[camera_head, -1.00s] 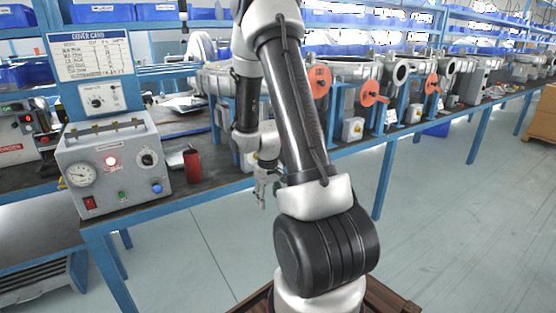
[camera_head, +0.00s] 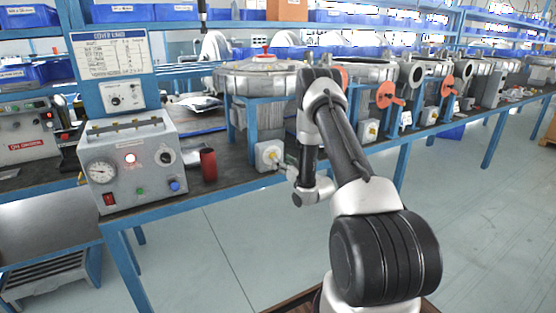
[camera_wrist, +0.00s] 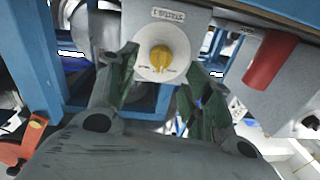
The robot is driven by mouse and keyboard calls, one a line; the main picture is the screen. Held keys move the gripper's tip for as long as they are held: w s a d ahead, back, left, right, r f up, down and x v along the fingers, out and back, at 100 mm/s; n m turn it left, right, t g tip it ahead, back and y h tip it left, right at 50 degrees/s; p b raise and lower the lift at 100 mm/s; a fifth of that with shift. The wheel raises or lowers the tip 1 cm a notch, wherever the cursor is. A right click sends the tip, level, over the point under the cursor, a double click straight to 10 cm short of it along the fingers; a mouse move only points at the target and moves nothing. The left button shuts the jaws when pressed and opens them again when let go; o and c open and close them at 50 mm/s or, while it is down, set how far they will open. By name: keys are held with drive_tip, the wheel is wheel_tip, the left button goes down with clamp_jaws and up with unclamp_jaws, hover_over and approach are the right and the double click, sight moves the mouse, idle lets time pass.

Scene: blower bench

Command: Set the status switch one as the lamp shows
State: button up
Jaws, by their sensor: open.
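In the head view my gripper (camera_head: 281,164) is small beside the switch.
A cover card (camera_head: 110,53) hangs above the panel box. A red cylinder (camera_head: 208,164) stands between the panel box and the switch; it also shows in the wrist view (camera_wrist: 270,61). The floor in front is clear.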

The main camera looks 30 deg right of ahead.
drive_tip(key=w, duration=0.5)
drive_tip(key=shift+w+a, duration=0.15)
drive_tip(key=shift+a, duration=0.15)
drive_tip(key=c, duration=1)
